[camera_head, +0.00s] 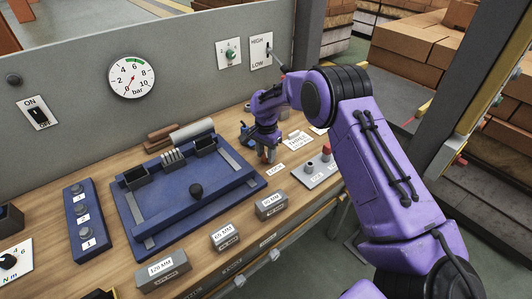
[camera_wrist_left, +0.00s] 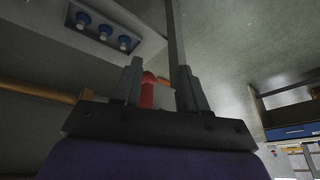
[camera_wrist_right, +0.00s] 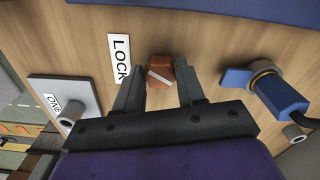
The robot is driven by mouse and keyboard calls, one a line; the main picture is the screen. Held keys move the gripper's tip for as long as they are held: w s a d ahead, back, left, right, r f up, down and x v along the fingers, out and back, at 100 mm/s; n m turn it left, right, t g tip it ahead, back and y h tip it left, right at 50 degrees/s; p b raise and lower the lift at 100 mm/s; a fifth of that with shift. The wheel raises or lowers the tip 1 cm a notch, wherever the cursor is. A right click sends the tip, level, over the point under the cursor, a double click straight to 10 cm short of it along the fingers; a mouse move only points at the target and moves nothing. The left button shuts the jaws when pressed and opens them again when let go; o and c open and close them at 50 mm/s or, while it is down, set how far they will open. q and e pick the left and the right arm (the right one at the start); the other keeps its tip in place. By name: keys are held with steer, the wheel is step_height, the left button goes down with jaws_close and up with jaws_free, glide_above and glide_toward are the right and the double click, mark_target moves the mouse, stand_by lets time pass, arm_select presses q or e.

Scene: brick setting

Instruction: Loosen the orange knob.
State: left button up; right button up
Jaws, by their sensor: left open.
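The orange knob (camera_wrist_right: 160,72) is on the wooden bench top beside the LOCK label (camera_wrist_right: 119,60) in the right wrist view; a pale bar or stripe crosses it. My right gripper (camera_wrist_right: 160,82) is open, with one finger on each side of the knob and visible space between fingers and knob. In the head view my right gripper (camera_head: 267,158) points down at the bench behind the LOCK label (camera_head: 275,170) and mostly hides the knob. My left gripper (camera_wrist_left: 158,82) is open in the left wrist view, with a red rounded thing showing between or beyond its fingers.
A blue fixture (camera_head: 155,218) with a black knob fills the bench middle. Grey marked blocks (camera_head: 270,205) stand along the front. A grey plate (camera_head: 318,172) with posts lies right of my right gripper. A blue-handled part (camera_wrist_right: 270,88) stands close by the right finger.

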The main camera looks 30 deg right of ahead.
steer(key=shift+s+n+p, duration=0.1)
steer(key=shift+n+p, duration=0.65)
steer(key=shift+n, duration=0.25)
steer(key=shift+n+p, duration=0.4)
steer(key=shift+n, duration=0.4)
steer(key=n, duration=0.2)
steer(key=shift+d+n+p, duration=0.1)
steer(key=shift+n+p, duration=0.3)
steer(key=n, duration=0.2)
steer(key=shift+n, duration=0.3)
steer(key=n, duration=0.6)
steer(key=shift+d+f, duration=0.1)
steer(key=n, duration=0.4)
steer(key=shift+n, duration=2)
